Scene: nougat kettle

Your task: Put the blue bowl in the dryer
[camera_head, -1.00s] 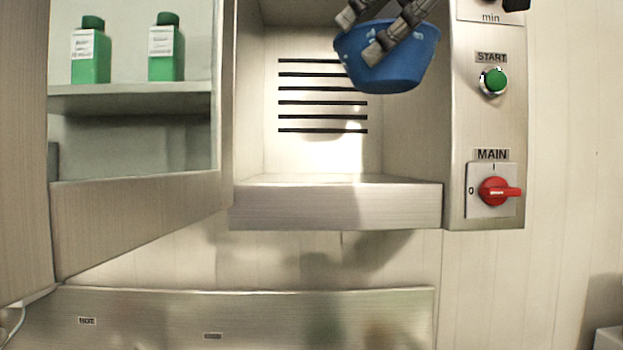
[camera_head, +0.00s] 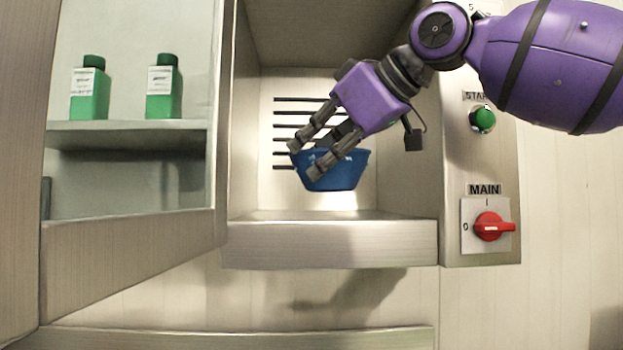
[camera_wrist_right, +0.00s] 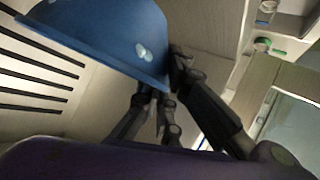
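The blue bowl (camera_head: 333,176) is in the opening of the steel dryer (camera_head: 330,242), in front of the slotted back wall and a little above the floor in the head view. My right gripper (camera_head: 306,160) reaches in from the upper right, with its fingers shut on the bowl's rim. The wrist view shows the bowl (camera_wrist_right: 105,35) large, with light spots on its side, and the dark fingers of the right gripper (camera_wrist_right: 160,95) against its rim. The bowl looks roughly upright. My left gripper is out of view.
To the right of the opening is a panel with a green START button (camera_head: 482,118) and a red MAIN switch (camera_head: 492,226). On the left, an open shelf (camera_head: 130,138) holds two green bottles (camera_head: 163,90). The dryer floor under the bowl looks clear.

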